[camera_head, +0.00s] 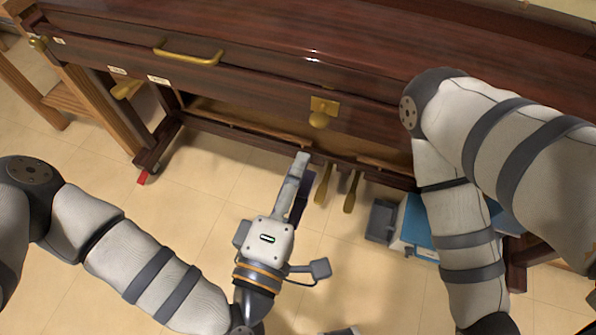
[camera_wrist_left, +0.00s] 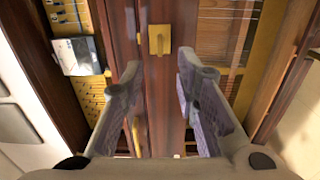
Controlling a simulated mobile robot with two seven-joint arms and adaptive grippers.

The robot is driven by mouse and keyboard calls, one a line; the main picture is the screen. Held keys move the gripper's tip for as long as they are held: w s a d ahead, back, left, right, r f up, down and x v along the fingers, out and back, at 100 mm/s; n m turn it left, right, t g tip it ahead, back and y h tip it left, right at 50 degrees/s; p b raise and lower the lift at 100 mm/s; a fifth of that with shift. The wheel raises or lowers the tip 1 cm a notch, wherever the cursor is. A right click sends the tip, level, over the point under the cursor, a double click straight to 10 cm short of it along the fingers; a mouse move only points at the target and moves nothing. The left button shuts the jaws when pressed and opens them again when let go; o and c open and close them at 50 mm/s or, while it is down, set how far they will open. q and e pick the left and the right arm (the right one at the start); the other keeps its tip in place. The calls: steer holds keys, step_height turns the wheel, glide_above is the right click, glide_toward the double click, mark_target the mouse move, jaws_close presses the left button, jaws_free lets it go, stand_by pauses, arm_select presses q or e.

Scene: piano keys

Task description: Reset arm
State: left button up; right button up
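My left gripper (camera_head: 300,178) is in front of the dark brown piano (camera_head: 260,45), over the floor beside its lower edge. It points at the piano and is seen nearly edge-on in the head view. In the left wrist view its two fingers (camera_wrist_left: 160,80) stand wide apart with nothing between them. The piano's brass knob (camera_wrist_left: 159,40) shows beyond them; the same knob (camera_head: 320,113) is on the piano front in the head view.
Two brass pedals (camera_head: 351,192) stick out below the piano, near my left gripper. A brass handle (camera_head: 188,54) is on its front. A blue-topped box (camera_head: 418,225) stands behind my right arm. The tiled floor (camera_head: 190,195) at the left is mostly clear.

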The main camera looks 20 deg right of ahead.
arm_select(q)
steer(key=shift+s+a, duration=0.15)
steer(key=shift+s, duration=0.05)
steer(key=s+a+f+m+g+y+p, duration=0.2)
steer(key=s+a+f+m+g+p, duration=0.4)
steer(key=s+f+m+g, duration=0.45)
steer(key=s+a+r+g+y+p, duration=0.1)
steer(key=s+a+g+y+p, duration=0.1)
steer(key=s+a, duration=0.6)
steer(key=s+a+r+g+y+p, duration=0.2)
steer(key=s+a+g+y, duration=0.3)
steer(key=s+a, duration=0.4)
steer(key=a+y, duration=0.1)
steer(key=a, duration=0.5)
steer(key=shift+s+r, duration=0.2)
arm_select(e)
steer(key=w+r+t, duration=0.3)
steer(key=w+r, duration=0.6)
steer(key=r, duration=0.1)
steer(key=shift+r, duration=0.4)
arm_select(q)
steer(key=shift+o, duration=0.3)
steer(key=shift+d, duration=0.1)
